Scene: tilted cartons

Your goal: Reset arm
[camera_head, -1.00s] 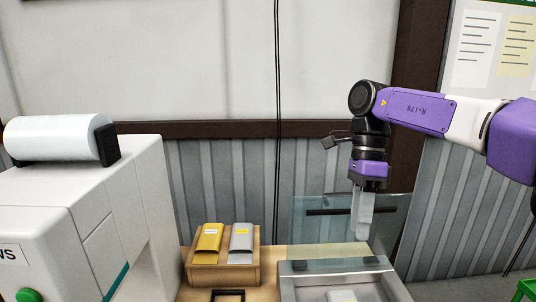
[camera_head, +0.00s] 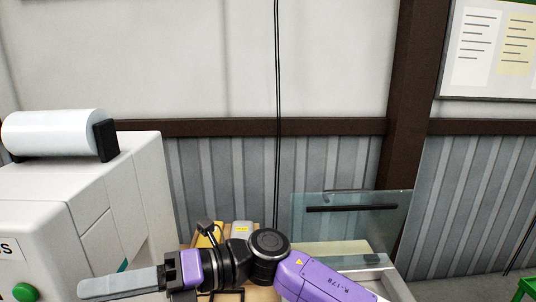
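My gripper (camera_head: 84,289) is at the lower left in the head view, in front of the white machine. It points left with its long grey fingers lying nearly level. The fingers look close together, seen side-on, so whether they are open or shut is not clear. No object shows between them. My purple and black arm comes in from the bottom edge and bends at a round black joint.
The white machine (camera_head: 105,225) with a paper roll (camera_head: 52,132) stands at left. A wooden box with a yellow carton (camera_head: 206,238) and a grey carton (camera_head: 242,229) is partly hidden behind my arm. A clear panel (camera_head: 350,222) stands upright at right.

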